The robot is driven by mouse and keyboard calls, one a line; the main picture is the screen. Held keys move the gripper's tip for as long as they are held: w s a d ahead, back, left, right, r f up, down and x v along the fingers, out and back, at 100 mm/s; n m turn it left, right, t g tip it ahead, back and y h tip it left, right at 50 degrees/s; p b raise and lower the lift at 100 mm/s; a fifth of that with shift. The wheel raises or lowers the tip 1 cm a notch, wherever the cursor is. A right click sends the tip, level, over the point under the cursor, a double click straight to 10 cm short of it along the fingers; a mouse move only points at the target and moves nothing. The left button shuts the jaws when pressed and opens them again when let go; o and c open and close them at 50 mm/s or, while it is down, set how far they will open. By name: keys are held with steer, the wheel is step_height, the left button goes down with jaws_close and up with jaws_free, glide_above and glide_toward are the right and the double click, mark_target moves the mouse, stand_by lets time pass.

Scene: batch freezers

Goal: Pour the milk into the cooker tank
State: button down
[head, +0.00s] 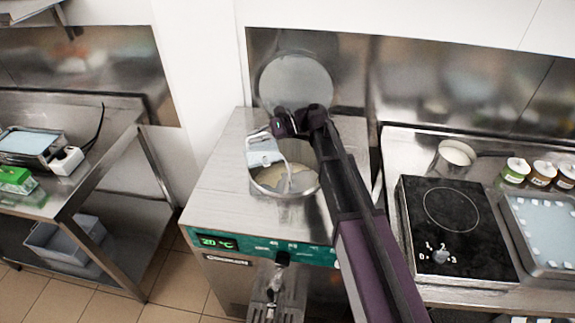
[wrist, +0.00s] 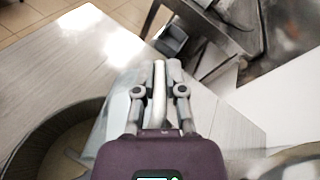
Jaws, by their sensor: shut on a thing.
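My gripper (head: 280,126) is above the cooker tank and shut on the handle of a clear jug (head: 262,150). In the wrist view my gripper (wrist: 159,92) has its fingers on either side of the pale handle, and the jug (wrist: 112,112) shows to the left. The jug appears tilted over the round tank opening (head: 257,186). A thin white streak (head: 288,168) runs down from near the jug into the tank; I cannot tell if it is milk flowing or part of the jug. Pale yellowish contents show inside the tank. The tank rim (wrist: 50,108) also shows in the wrist view.
The round tank lid (head: 296,80) stands open behind the opening. The machine's front has a green panel reading 20 °C (head: 218,242). A black hotplate (head: 445,235), a pot (head: 455,155) and several jars are on the right counter. A steel table (head: 90,165) stands left.

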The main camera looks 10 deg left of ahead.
steer(key=shift+w+d+f+y+b, duration=0.1)
steer(key=shift+w+d+y+b, duration=0.1)
steer(key=shift+d+y+b, duration=0.15)
steer(key=shift+w+d+r+g+y+b, duration=0.25)
steer(key=shift+d+r+g+y+b, duration=0.3)
steer(key=shift+d+y+b, duration=0.45)
stand_by(0.6)
steer(key=shift+s+a+r+h+p, duration=0.1)
steer(key=shift+s+a+h+p, duration=0.05)
steer(key=shift+a+h+p, duration=0.3)
steer(key=a+p, duration=0.1)
steer(key=s+a+t+h+p, duration=0.1)
steer(key=a+h+p, duration=0.1)
steer(key=p, duration=0.1)
steer(key=shift+s+a+t, duration=0.25)
steer(key=shift+s, duration=0.05)
steer(key=shift+s+a+f+h, duration=0.1)
steer(key=shift+a+f+h, duration=0.2)
steer(key=shift+h, duration=0.1)
steer(key=shift+f, duration=0.2)
steer(key=shift+a+r+p, duration=0.1)
steer(key=shift+r+p, duration=0.05)
steer(key=shift+p, duration=0.35)
